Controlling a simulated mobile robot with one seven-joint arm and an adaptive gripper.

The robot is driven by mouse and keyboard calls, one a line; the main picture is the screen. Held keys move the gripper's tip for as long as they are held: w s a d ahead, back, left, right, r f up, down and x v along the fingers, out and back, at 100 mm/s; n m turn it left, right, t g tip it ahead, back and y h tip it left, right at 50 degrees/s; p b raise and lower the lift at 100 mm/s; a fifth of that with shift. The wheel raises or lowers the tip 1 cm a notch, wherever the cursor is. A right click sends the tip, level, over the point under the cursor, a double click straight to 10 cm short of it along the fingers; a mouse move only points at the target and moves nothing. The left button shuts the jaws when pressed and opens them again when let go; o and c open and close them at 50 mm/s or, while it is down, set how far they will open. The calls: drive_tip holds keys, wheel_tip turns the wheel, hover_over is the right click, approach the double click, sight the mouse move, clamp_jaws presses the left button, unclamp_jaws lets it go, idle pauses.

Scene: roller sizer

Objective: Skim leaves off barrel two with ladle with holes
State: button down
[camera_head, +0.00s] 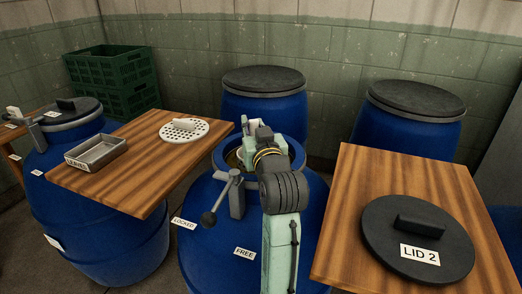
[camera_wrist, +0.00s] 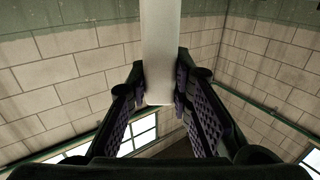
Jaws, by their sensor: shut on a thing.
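The open blue barrel (camera_head: 196,232) in the middle has no lid on it. My arm reaches over its round mouth, and my gripper (camera_head: 250,127) is there, partly hidden by my wrist. In the wrist view my gripper (camera_wrist: 160,100) is shut on a pale, smooth handle (camera_wrist: 161,50). The head of the held tool is mostly hidden, so I cannot see its holes. A little pale material shows inside the barrel mouth, but I cannot make out any leaves. A small metal tray (camera_head: 96,153) with a label, probably LEAVES, sits on the left wooden table (camera_head: 150,187).
A white perforated disc (camera_head: 184,130) with a grip lies on the left table. A black lid marked LID 2 (camera_head: 418,238) lies on the right table (camera_head: 350,180). A lever (camera_head: 222,200) stands on the barrel between LOCKED and FREE labels. Closed barrels (camera_head: 263,105) stand behind.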

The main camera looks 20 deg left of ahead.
drive_tip(key=shift+r, duration=0.1)
drive_tip(key=shift+r+p, duration=4)
drive_tip(key=shift+r, duration=0.5)
drive_tip(key=shift+f, duration=0.15)
